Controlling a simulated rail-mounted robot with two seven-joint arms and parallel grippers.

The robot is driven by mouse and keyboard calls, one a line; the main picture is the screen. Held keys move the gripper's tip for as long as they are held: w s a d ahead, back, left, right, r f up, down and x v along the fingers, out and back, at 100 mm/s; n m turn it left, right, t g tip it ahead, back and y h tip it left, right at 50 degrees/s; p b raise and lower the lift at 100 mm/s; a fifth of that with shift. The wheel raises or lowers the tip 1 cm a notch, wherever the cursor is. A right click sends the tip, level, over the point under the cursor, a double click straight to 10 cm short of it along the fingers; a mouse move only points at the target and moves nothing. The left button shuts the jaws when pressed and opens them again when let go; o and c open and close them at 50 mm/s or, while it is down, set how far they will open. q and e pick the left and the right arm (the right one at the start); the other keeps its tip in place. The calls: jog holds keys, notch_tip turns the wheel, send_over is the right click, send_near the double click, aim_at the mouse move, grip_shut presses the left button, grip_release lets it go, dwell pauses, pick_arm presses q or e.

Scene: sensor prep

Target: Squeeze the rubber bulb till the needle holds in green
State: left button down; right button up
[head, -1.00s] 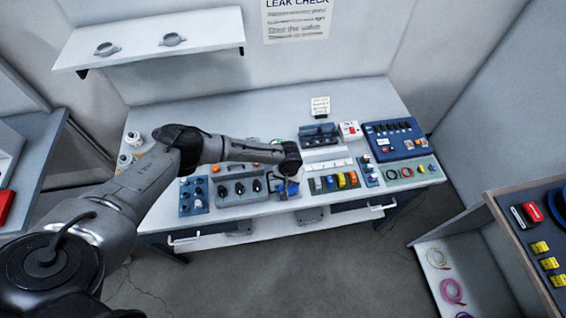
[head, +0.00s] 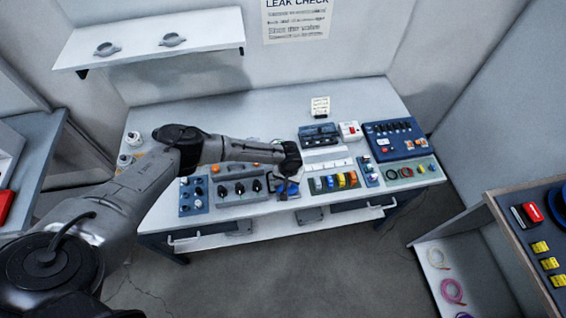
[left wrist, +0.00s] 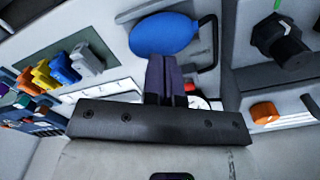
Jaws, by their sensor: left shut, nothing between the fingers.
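The blue rubber bulb (left wrist: 163,33) shows at the top of the left wrist view, an oval lying beside a dark bent tube or handle. My left gripper (left wrist: 166,62) is shut, its two dark fingers together with nothing between them. Its tips overlap the bulb's lower edge in the picture; I cannot tell if they touch. A white round dial (left wrist: 202,104), partly hidden behind the gripper, shows beside a small red part; its needle cannot be read.
On the bench (head: 255,118), a grey panel with black knobs (head: 239,188) is left of the gripper. A strip of coloured clips (head: 333,181) is right of it. A blue case (head: 395,138) stands at the back right.

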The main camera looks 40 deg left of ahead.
pick_arm(q)
jog(key=shift+f, duration=0.1)
dwell(0.6)
jog(key=shift+f+b, duration=0.45)
jog(key=shift+f, duration=0.15)
jog(key=shift+f+b, duration=0.3)
jog(key=shift+f, duration=0.2)
dwell(0.5)
jog(key=shift+f+b, duration=0.35)
jog(key=shift+f, duration=0.25)
jog(key=shift+r, duration=0.1)
dwell(0.4)
notch_tip(320, 180, up, 3)
jog(key=p, duration=0.3)
jog(key=shift+r+p, duration=1.95)
jog(key=shift+p, duration=0.35)
